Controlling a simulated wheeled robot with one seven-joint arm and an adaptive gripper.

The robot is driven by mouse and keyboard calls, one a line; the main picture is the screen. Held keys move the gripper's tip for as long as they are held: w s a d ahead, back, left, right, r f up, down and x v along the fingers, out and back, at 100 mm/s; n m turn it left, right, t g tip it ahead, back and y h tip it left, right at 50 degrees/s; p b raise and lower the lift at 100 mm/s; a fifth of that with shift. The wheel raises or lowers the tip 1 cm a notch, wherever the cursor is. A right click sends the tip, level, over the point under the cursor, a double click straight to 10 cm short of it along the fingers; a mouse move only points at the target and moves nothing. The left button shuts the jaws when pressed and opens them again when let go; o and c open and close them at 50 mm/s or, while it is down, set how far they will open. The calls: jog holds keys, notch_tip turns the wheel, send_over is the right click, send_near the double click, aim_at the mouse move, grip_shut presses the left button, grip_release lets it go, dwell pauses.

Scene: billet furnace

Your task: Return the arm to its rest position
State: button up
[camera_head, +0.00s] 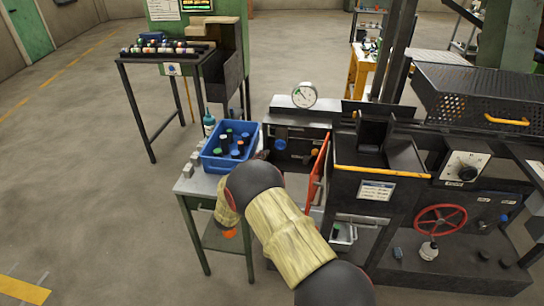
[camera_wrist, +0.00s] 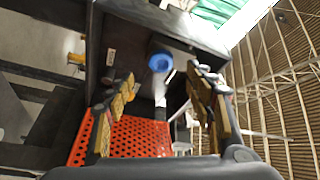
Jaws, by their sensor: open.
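My arm (camera_head: 290,232) reaches up and left from the bottom of the head view, in a beige sleeve with dark joints. Its bent end is over the small grey side table (camera_head: 196,185), beside the furnace front. My gripper (camera_wrist: 160,76) shows in the wrist view with its two padded fingers apart and nothing held between them. In the head view the gripper itself is mostly hidden behind my arm.
A blue bin (camera_head: 216,163) with several capped items stands on the side table by my arm. An orange-red perforated panel (camera_wrist: 137,138) is close below the fingers. Floor at left is clear.

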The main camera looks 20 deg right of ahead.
jog(key=shift+s+a, duration=0.25)
jog(key=shift+a, duration=0.15)
jog(key=w+a+r+n+t+y, duration=0.2)
jog(key=a+r+n+y, duration=0.15)
jog(key=r, duration=0.35)
jog(key=w+a+r+n+t+y, duration=0.1)
jog(key=w+a+r+n+y, duration=0.2)
jog(key=r+y, duration=0.25)
jog(key=s+a+r+n+y+p, duration=0.1)
jog(key=s+a+r+n+y, duration=0.55)
jog(key=s+a+r, duration=0.2)
jog(key=s+a+r+n+g+y, duration=0.2)
jog(key=s+n+g, duration=0.4)
jog(key=s, duration=1.5)
jog(key=s+d+f+n+g, duration=0.1)
jog(key=s+f+n, duration=0.1)
jog(key=s, duration=0.8)
jog(key=s+d+f+n+g+h, duration=0.1)
jog(key=s+d+f+n, duration=0.1)
jog(key=s, duration=0.8)
jog(key=shift+d+f+n+g+p, duration=0.25)
jog(key=shift+f+n+g+p, duration=0.15)
jog(key=shift+n, duration=0.2)
